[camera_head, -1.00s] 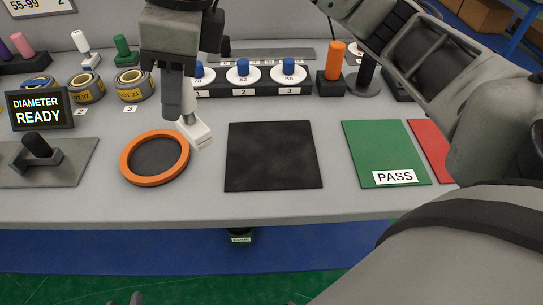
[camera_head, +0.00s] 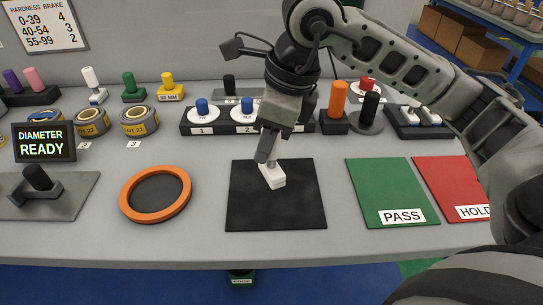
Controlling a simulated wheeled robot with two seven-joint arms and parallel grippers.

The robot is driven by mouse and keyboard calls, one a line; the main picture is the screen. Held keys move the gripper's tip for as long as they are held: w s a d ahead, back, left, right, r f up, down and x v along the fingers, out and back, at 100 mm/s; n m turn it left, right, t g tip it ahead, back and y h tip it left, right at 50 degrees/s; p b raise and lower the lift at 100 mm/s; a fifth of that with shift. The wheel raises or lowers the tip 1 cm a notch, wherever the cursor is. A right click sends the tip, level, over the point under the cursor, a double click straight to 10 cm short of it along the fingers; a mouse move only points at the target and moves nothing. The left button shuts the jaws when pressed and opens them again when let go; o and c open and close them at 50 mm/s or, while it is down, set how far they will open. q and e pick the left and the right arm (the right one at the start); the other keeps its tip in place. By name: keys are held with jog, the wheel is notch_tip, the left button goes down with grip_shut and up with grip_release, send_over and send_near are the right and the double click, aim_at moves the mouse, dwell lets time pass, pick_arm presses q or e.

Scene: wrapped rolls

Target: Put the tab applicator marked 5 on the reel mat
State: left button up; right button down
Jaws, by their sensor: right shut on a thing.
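My right gripper (camera_head: 267,158) points down over the black square mat (camera_head: 290,212). It is shut on a small applicator with a white base (camera_head: 272,178). The fingers hide most of the applicator's upper part, and I can read no number on it. The white base shows over the mat's upper middle, slightly tilted in the picture. I cannot tell whether it touches the mat or hangs just above it. My left gripper is not in view.
An orange ring (camera_head: 130,206) with a dark middle lies left of the mat. A green PASS mat (camera_head: 390,185) and a red HOLD mat (camera_head: 450,180) lie to the right. Behind stand a black rack (camera_head: 222,128) with blue-knobbed discs and an orange-handled tool (camera_head: 338,98).

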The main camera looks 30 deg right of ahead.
aim_at(271, 157)
jog(key=f, duration=0.1)
jog(key=d+f, duration=0.1)
jog(key=f, duration=0.1)
jog(key=shift+f, duration=0.55)
jog(key=shift+f, duration=0.2)
jog(key=c, duration=1.1)
grip_release()
jog(key=shift+c, duration=0.2)
jog(key=shift+r, duration=0.1)
jog(key=shift+r, duration=0.25)
jog(key=p+v, duration=0.1)
jog(key=v, duration=1)
jog(key=shift+r, duration=0.35)
